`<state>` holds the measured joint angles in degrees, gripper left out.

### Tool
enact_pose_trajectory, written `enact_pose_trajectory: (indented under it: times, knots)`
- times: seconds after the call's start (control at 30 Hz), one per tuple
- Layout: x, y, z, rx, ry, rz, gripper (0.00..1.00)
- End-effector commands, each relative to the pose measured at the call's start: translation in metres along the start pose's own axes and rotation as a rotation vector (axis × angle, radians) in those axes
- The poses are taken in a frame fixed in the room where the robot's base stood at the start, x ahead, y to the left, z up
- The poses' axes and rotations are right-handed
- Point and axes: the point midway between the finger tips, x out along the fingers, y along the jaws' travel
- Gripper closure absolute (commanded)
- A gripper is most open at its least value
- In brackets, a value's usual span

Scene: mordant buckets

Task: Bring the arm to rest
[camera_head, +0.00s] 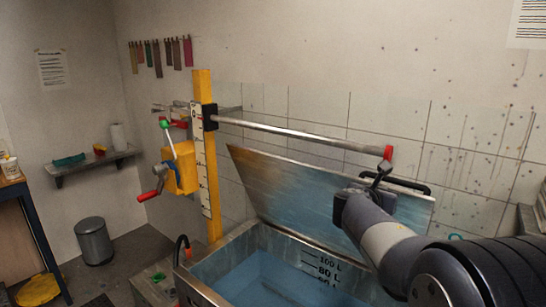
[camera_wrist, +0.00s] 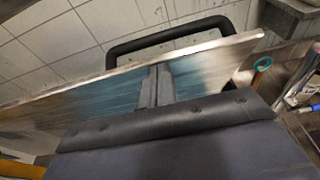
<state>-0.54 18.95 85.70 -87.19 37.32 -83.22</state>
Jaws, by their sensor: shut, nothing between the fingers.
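My gripper (camera_wrist: 155,82) shows in the wrist view as two grey fingers held together, with nothing between them. It is in front of the raised metal lid (camera_wrist: 60,112); I cannot tell whether it touches it. The lid's black handle (camera_wrist: 170,36) lies beyond the fingertips. In the head view my arm reaches in from the lower right, and its wrist is in front of the right part of the lid (camera_head: 290,195). The fingers cannot be made out clearly there.
A vat of blue liquid (camera_head: 262,280) stands below the lid. A metal boom (camera_head: 300,132) with a red end runs above it from a yellow post (camera_head: 203,90) with a yellow crank box (camera_head: 182,168). A grey bin (camera_head: 94,241) stands at the left.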

Motion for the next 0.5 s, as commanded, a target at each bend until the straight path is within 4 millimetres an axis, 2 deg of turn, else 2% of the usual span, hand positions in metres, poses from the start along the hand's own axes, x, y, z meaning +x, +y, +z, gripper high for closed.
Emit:
enact_pose_trajectory:
  times: [0.03,0.13,0.5]
  knots:
    - [0.005,0.002,-0.005,-0.001,0.002,-0.001,1.0]
    - [-0.001,0.004,-0.011,0.0,-0.001,0.002,1.0]
    - [-0.005,0.004,-0.015,0.001,-0.001,-0.001,1.0]
